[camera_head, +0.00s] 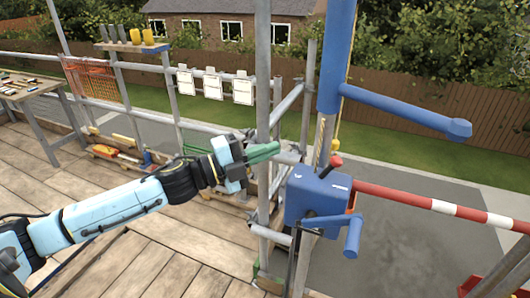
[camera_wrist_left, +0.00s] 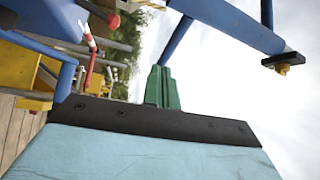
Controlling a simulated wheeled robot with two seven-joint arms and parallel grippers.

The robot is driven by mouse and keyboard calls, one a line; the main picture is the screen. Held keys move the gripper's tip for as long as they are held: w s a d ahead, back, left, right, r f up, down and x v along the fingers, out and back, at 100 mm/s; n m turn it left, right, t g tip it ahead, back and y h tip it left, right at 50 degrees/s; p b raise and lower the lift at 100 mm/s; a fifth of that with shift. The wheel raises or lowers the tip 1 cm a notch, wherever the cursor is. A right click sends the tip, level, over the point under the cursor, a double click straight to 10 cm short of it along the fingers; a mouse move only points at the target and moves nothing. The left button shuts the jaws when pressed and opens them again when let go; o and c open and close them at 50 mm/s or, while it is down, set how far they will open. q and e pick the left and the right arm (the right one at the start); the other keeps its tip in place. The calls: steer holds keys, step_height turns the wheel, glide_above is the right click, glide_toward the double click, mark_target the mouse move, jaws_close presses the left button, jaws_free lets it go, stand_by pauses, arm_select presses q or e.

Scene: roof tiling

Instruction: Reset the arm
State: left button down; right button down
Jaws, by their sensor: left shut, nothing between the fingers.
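My left arm reaches in from the left of the head view, with light-blue covers and black joints. My left gripper (camera_head: 272,149) has green fingers, shut with nothing between them. In the head view its tips appear in front of or beside a grey scaffold pole, just above and left of the blue winch box (camera_head: 318,197); whether they touch the pole I cannot tell. In the left wrist view the green fingers (camera_wrist_left: 162,86) stand together, pointing up toward the sky. My right gripper is in neither view.
A blue hoist post (camera_head: 336,60) with a blue arm (camera_head: 400,110) rises beside the winch. A red-and-white bar (camera_head: 440,205) runs right. Scaffold poles (camera_head: 263,80) stand close to the gripper. A workbench (camera_head: 35,90) is at far left. Plank floor (camera_head: 160,255) lies below.

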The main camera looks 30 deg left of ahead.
arm_select(q)
steer(key=shift+r, duration=0.1)
stand_by(0.5)
steer(key=w+a+f+n+y+b, duration=0.15)
steer(key=a+f+n+y, duration=0.3)
steer(key=f, duration=0.75)
steer(key=w+a+f+n+y+b, duration=0.15)
steer(key=a+f+n+y, duration=0.3)
steer(key=f, duration=0.75)
steer(key=s+a+f+n+g+y+b, duration=0.1)
steer(key=s+a+f+n+g+b, duration=0.3)
steer(key=f, duration=0.8)
steer(key=s+d+f+n+y+p, duration=0.15)
steer(key=s+f, duration=0.35)
steer(key=f, duration=0.7)
steer(key=s+d+f+n+g+y+b, duration=0.1)
steer(key=s+d+f+n+g+b, duration=0.15)
steer(key=s+f, duration=0.65)
steer(key=s+d+f+n+g+b, duration=0.1)
steer(key=s+f+n+g, duration=0.15)
steer(key=s+f, duration=0.65)
steer(key=s+d+f+n+g+b, duration=0.1)
steer(key=s+d+f, duration=0.3)
steer(key=s, duration=0.6)
steer(key=s+d+f+n+g+b, duration=0.1)
steer(key=s+d+f+g, duration=0.3)
steer(key=s, duration=0.6)
step_height(320, 180, down, 2)
steer(key=shift+s+d, duration=0.25)
steer(key=shift+d, duration=0.4)
